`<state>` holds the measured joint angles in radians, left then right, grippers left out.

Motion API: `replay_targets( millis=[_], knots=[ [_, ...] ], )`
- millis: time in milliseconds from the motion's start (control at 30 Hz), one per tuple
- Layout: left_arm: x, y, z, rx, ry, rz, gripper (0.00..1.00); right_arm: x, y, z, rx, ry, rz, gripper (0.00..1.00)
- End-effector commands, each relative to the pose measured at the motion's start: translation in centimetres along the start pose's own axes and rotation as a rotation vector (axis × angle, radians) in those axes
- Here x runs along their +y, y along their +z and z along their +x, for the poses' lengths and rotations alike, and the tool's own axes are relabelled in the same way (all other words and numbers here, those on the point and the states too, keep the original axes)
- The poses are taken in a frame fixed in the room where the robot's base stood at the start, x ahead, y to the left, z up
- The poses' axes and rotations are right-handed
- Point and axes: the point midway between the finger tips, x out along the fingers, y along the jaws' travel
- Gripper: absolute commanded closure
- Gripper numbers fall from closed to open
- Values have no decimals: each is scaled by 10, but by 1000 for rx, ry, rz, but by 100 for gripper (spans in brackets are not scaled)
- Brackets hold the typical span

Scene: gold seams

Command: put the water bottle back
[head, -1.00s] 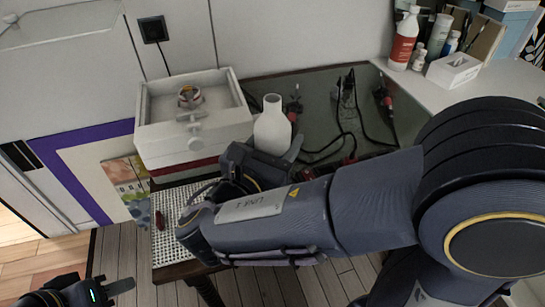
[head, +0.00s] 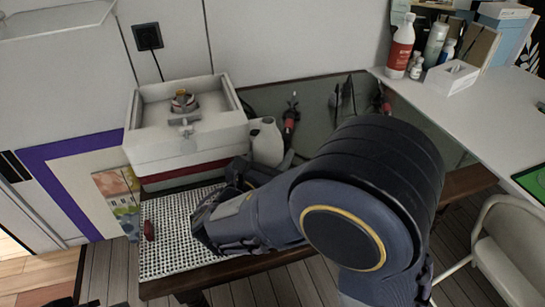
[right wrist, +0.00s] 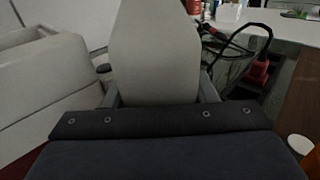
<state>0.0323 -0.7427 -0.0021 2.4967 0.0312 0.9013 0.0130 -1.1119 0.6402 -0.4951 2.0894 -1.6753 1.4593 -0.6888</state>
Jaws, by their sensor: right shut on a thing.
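The water bottle is a plain white bottle (head: 266,142) with a narrower neck. In the head view it stands just right of the white box stack, its lower part hidden by my right arm. My right gripper (right wrist: 158,95) is shut on it, one finger on each side, in the right wrist view, where the bottle (right wrist: 156,50) rises out of the top of the frame. I cannot tell whether its base touches a surface. Only a dark sliver of my left gripper (head: 61,301) shows at the bottom left edge of the head view.
The stacked white box (head: 190,137) holds a small ringed part, close left of the bottle. A perforated white mat (head: 176,237) with a red item lies in front. Cables and red-handled tools (head: 290,120) are behind. A white counter (head: 480,105) carries bottles and a tissue box.

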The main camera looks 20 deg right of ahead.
Motion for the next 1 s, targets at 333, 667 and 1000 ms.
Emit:
replay_targets(
  millis=[333,667,1000],
  knots=[
    [0,0,0,0,0,0,64,0,-2,0,0,0,0,41],
    [0,0,0,0,0,0,64,0,-1,0,0,0,0,27],
    [3,-3,-6,0,0,0,64,1,3,-35,-1,6,-3,27]
  ],
)
